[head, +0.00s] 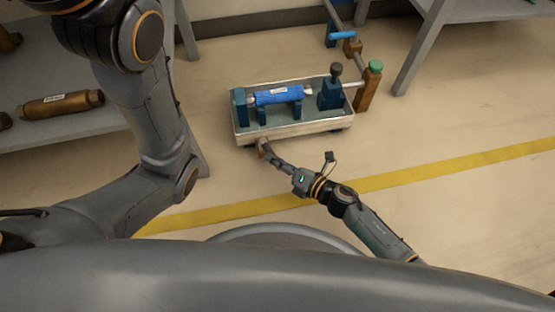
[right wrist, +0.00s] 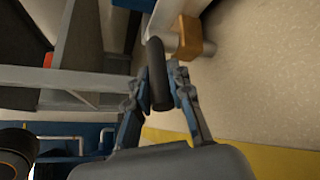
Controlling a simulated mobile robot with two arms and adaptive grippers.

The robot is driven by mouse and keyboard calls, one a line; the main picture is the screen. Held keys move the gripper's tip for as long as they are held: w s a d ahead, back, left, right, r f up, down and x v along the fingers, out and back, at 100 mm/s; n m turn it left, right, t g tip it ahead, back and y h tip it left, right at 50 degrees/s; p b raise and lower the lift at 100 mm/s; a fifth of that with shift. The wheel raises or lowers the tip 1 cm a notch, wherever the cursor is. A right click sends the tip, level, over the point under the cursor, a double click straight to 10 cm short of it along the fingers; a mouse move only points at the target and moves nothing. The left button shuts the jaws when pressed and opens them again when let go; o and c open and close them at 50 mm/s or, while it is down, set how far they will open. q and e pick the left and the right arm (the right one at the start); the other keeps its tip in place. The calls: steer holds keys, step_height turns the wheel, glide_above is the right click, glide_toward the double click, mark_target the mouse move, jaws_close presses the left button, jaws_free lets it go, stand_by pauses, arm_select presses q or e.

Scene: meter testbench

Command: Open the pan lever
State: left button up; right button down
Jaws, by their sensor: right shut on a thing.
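The pan lever, a black bar handle (right wrist: 157,70), lies between the fingers of my right gripper (right wrist: 162,92) in the right wrist view. The gripper is shut on it. A brass-coloured block (right wrist: 196,37) and a pale rod sit beside the handle's far end. In the head view my right gripper (head: 268,153) is at the front left edge of the testbench's pan (head: 290,132). The lever is small and mostly covered by the gripper there. My left arm shows at the left, but its gripper is out of view.
A blue cylindrical meter (head: 279,95) lies on supports in the pan. A dark-blue clamp (head: 331,92) and a brass post with a green knob (head: 370,85) stand at the right. Shelves hold a brass meter (head: 60,103). The floor ahead is clear, crossed by a yellow stripe (head: 420,172).

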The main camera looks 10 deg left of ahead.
steer(key=c, duration=1.2)
jaws_free()
steer(key=v, duration=1.2)
steer(key=shift+r, duration=0.1)
